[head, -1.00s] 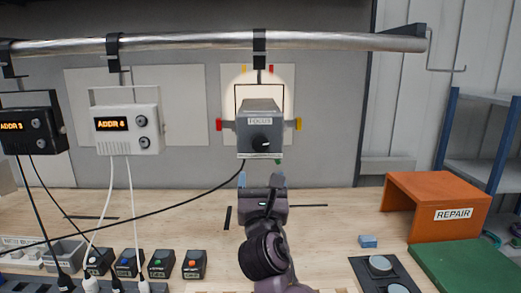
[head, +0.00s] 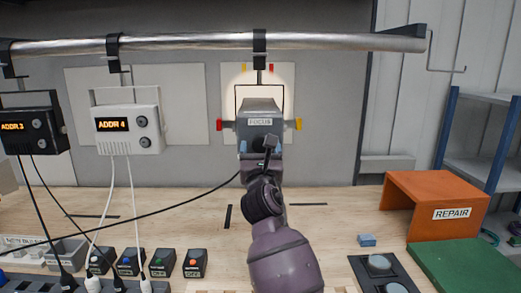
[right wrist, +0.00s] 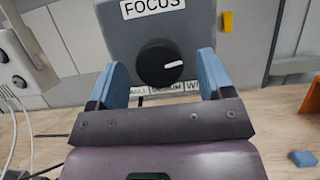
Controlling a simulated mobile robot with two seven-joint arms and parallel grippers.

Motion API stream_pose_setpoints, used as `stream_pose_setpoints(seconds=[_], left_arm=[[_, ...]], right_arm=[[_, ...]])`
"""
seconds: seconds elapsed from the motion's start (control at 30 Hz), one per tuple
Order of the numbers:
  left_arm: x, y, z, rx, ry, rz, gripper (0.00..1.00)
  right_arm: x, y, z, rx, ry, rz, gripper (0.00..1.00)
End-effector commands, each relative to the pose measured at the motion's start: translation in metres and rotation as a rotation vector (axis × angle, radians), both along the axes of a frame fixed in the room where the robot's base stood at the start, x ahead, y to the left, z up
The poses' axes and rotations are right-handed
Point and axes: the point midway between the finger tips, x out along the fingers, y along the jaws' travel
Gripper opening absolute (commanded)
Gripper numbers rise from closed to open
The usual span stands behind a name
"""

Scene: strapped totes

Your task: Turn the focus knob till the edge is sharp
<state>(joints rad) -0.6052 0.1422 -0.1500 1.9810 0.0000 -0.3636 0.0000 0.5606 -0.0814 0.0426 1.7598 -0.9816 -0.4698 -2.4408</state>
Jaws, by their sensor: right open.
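The grey lamp box labelled FOCUS (head: 260,107) hangs from the pipe at the middle of the head view. Its round black focus knob (right wrist: 158,63) shows in the right wrist view, with a white pointer mark aimed right and slightly up. My right gripper (right wrist: 162,72) is open, with one blue finger on each side of the knob and visible gaps between. In the head view my right gripper (head: 260,148) covers the lower front of the box and most of the knob. A pale light patch (head: 230,82) lies on the white wall panel behind; its edge looks soft. My left gripper is out of view.
Two boxes marked ADDR 3 (head: 33,130) and ADDR 4 (head: 127,129) hang at left with cables. A black cable (head: 140,229) crosses the bench. An orange REPAIR stand (head: 437,195) and a small blue block (head: 366,240) are at right.

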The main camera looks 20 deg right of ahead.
Motion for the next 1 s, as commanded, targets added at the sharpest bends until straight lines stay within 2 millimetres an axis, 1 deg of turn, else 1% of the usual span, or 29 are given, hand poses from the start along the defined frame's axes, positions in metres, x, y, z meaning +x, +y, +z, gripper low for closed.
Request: stream_pose_setpoints(seconds=[0.23, 0.5, 0.57, 0.77, 1.0], left_arm=[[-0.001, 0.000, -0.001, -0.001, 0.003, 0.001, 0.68], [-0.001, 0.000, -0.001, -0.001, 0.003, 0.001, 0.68], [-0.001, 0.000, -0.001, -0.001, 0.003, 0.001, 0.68], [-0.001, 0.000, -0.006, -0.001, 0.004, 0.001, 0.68], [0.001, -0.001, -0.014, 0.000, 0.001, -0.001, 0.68]], right_arm=[[0.000, 0.000, 0.000, 0.000, 0.000, 0.000, 0.74], [0.000, 0.000, 0.000, 0.000, 0.000, 0.000, 0.33], [0.000, 0.000, 0.000, 0.000, 0.000, 0.000, 0.25], [0.000, 0.001, -0.001, 0.041, -0.012, -0.001, 0.25], [0.001, 0.002, -0.001, 0.209, -0.060, 0.000, 0.25]])
